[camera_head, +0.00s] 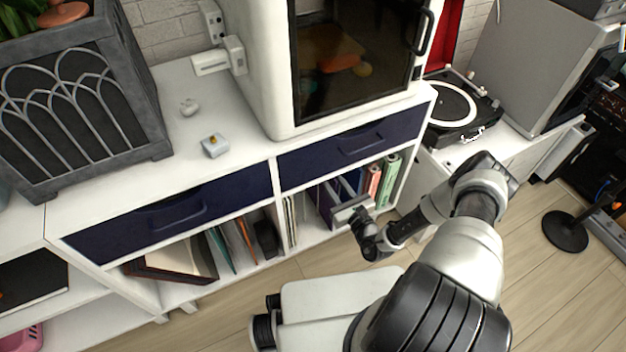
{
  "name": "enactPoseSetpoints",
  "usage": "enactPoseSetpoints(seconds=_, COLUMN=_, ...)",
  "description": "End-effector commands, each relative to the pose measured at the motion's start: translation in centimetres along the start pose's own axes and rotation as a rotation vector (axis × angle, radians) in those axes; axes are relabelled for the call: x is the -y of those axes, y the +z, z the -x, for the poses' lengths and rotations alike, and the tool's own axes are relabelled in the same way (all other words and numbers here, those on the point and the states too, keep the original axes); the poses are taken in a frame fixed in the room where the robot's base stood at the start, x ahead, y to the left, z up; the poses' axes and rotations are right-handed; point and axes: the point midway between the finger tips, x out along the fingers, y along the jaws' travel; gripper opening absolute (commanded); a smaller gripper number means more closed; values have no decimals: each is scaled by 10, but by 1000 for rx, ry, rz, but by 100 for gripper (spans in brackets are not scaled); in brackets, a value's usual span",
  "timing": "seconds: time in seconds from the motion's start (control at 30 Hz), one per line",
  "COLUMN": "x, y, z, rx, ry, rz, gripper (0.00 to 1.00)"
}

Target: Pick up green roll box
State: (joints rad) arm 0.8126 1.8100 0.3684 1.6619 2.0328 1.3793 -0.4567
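A green upright box-like item (388,180) stands at the right end of the open shelf compartment under the right blue drawer. It is the likeliest green roll box, but it is too small to be sure. A red-pink item (373,181) stands just left of it. My gripper (350,209) is at the front of the same compartment, left of the green item and apart from it in the picture. The fingers are too small and turned too far away to tell whether they are open or shut. No held object is visible.
The white cabinet (185,150) has blue drawers above the compartments. Books and folders (225,245) fill the left compartment. A turntable (455,108) is at right.

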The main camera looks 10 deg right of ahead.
Motion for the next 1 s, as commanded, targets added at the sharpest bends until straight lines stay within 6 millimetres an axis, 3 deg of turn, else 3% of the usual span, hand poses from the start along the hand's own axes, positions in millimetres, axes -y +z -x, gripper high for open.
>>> enactPoseSetpoints(seconds=0.37, x=-1, y=-1, z=-30, rx=1, ry=3, rz=1, gripper=27)
enactPoseSetpoints(seconds=0.6, x=-1, y=0, z=-64, rx=1, ry=3, rz=2, gripper=27)
enactPoseSetpoints(seconds=0.87, x=0, y=2, z=-70, rx=-1, ry=1, rz=0, gripper=27)
enactPoseSetpoints(seconds=1.0, x=0, y=2, z=-70, rx=-1, ry=2, rz=0, gripper=5)
